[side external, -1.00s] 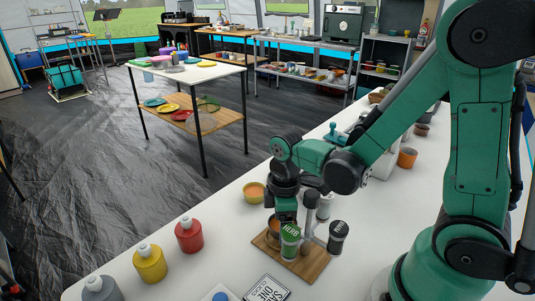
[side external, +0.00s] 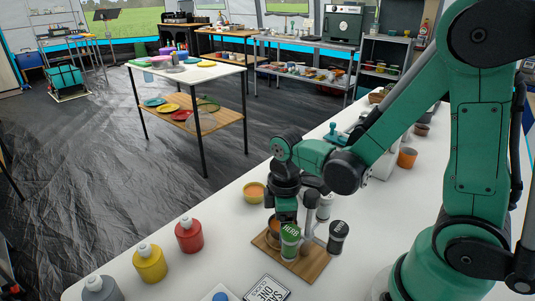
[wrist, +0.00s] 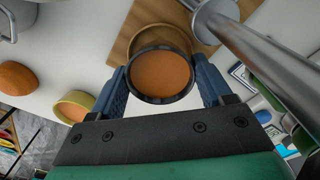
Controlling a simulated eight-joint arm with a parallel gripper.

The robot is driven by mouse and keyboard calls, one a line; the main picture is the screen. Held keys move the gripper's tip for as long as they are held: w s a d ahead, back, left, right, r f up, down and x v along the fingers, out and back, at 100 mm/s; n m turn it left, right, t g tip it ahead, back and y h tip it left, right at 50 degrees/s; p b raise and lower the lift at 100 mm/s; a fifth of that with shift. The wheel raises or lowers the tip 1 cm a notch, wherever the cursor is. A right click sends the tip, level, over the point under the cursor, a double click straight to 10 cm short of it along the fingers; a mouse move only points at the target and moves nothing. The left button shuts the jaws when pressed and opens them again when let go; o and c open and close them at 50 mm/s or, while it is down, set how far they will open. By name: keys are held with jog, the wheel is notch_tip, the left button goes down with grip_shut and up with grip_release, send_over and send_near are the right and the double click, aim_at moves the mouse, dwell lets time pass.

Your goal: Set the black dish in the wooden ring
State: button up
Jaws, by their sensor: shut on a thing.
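The black dish (wrist: 160,100) has a dark rim and a plain orange inside. My gripper (wrist: 161,82) is shut on it, with a blue finger on each side of the rim. The wooden ring (wrist: 157,31) shows just beyond the dish in the wrist view, on a wooden board (wrist: 122,45), and the dish covers part of it. I cannot tell whether the dish touches the ring. In the side view my gripper (side external: 280,218) points down over the board (side external: 311,267), and the dish and ring are mostly hidden behind a green-labelled herb jar (side external: 290,242).
An orange bowl (side external: 253,192) sits behind the gripper. Red (side external: 189,236) and yellow (side external: 150,264) bottles stand at the left, and a printed sign (side external: 266,291) lies in front.

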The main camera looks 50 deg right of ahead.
jog(key=shift+f, duration=0.7)
jog(key=o, duration=0.6)
jog(key=shift+o, duration=0.2)
jog(key=shift+r, duration=5.5)
jog(key=m+t, duration=0.2)
jog(key=m, duration=0.1)
jog(key=r+m+t, duration=0.1)
jog(key=m+t, duration=0.1)
jog(key=m, duration=0.1)
jog(key=m+t, duration=0.2)
jog(key=t, duration=0.1)
jog(key=shift+w+r+m, duration=0.3)
jog(key=shift+r+m, duration=0.1)
